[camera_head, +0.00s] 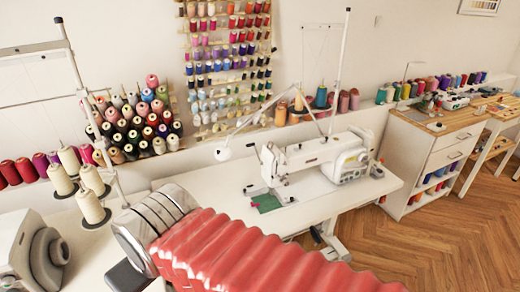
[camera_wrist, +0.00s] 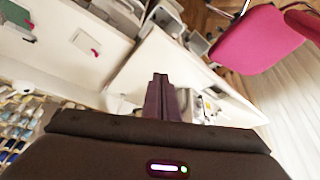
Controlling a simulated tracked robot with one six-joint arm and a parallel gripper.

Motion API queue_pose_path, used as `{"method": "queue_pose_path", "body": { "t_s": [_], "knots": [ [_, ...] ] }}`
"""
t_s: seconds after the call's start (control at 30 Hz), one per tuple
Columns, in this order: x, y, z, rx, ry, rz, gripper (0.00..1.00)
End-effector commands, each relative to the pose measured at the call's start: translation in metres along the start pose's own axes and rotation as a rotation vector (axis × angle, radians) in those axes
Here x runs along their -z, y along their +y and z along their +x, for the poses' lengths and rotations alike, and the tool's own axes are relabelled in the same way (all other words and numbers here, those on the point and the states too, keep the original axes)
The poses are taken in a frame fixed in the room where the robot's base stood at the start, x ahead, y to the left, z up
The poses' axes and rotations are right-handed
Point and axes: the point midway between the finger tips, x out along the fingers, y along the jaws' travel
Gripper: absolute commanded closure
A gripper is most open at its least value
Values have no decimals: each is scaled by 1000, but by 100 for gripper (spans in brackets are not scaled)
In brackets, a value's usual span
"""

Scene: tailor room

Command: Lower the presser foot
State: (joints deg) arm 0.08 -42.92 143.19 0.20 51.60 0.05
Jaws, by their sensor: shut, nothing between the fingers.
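A white sewing machine (camera_head: 318,160) stands on a white table (camera_head: 225,190) in the middle of the head view. Its presser foot is too small to make out there, so I cannot tell whether it is raised or lowered. A green piece of cloth (camera_head: 265,203) lies at the needle end of the machine. My gripper (camera_wrist: 160,80) shows in the wrist view, its dark fingers closed together with nothing between them. It points over white table surfaces, and I cannot tell how far it is from the machine. My gripper is not visible in the head view.
Cream thread cones (camera_head: 90,207) on a stand and a grey machine (camera_head: 38,250) are at left. A thread rack (camera_head: 228,65) hangs on the wall. A drawer cabinet (camera_head: 425,150) stands at right. A pink chair (camera_wrist: 255,40) is in the wrist view. Wooden floor (camera_head: 420,235) is open at right.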

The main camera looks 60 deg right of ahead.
Motion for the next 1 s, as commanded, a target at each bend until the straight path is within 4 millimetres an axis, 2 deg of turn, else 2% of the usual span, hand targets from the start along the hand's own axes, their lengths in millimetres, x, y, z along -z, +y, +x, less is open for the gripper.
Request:
{"method": "queue_pose_path", "body": {
  "t_s": [0.13,0.27,0.43,0.57,0.77,0.87,1.0],
  "knots": [
    [4,-2,4,25,-13,67,100],
    [13,-1,12,78,-36,220,100],
    [39,-2,28,185,-66,524,100],
    [65,5,39,269,-76,779,100],
    [111,36,57,397,-64,1181,100],
    [134,62,65,461,-46,1384,100],
    [162,109,77,554,-5,1670,100]
  ]
}}
